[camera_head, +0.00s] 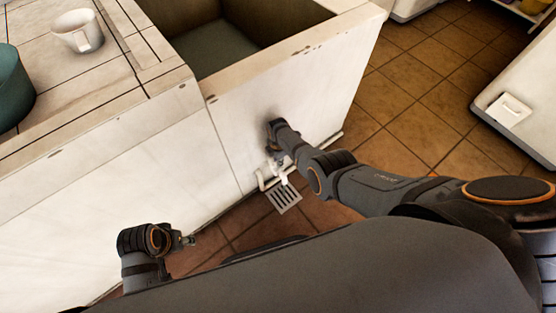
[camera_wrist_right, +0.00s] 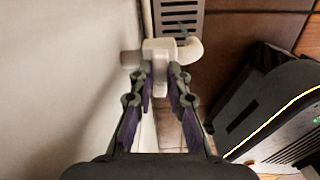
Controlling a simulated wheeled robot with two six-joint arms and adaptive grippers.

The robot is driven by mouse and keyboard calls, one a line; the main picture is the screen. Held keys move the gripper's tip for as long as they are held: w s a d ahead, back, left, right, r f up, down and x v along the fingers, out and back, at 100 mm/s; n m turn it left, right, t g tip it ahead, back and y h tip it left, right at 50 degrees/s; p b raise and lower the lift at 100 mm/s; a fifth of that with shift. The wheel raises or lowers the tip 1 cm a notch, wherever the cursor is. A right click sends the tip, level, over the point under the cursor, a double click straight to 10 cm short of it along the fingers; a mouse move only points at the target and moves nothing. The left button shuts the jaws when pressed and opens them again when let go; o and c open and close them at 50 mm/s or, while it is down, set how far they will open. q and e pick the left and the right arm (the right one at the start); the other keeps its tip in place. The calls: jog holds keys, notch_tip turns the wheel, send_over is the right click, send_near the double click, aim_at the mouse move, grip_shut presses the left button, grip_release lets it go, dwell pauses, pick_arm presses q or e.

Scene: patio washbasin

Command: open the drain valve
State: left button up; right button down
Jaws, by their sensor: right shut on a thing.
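The white drain valve (camera_wrist_right: 160,50) is at the top middle of the right wrist view, with a short stub to its left and a curved spout to its right. My right gripper (camera_wrist_right: 161,72) is shut on the part of the valve nearest the camera. In the head view my right gripper (camera_head: 275,152) reaches down to the basin's front wall, and the white valve piping (camera_head: 268,182) shows just below it. The arm partly hides the valve there. My left gripper (camera_head: 187,240) is at the lower left, away from the valve; its fingers are too small to read.
A grey floor drain grate (camera_head: 284,198) lies below the valve; it also shows in the wrist view (camera_wrist_right: 180,18). The white washbasin (camera_head: 225,50) has a cup (camera_head: 78,31) and a teal pot (camera_head: 12,88) on its counter.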

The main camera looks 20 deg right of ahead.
pick_arm(q)
jog(key=shift+w+r, duration=0.2)
jog(key=shift+w, duration=0.1)
pick_arm(e)
jog(key=shift+n, duration=0.6)
jog(key=c, duration=1.3)
grip_release()
pick_arm(q)
jog(key=shift+s+f, duration=0.15)
jog(key=shift+s, duration=0.15)
jog(key=shift+w+a, duration=0.1)
pick_arm(e)
jog(key=shift+r, duration=0.1)
jog(key=shift+w+r, duration=0.1)
jog(key=shift+r, duration=0.1)
notch_tip(320, 180, up, 11)
jog(key=shift+r, duration=0.2)
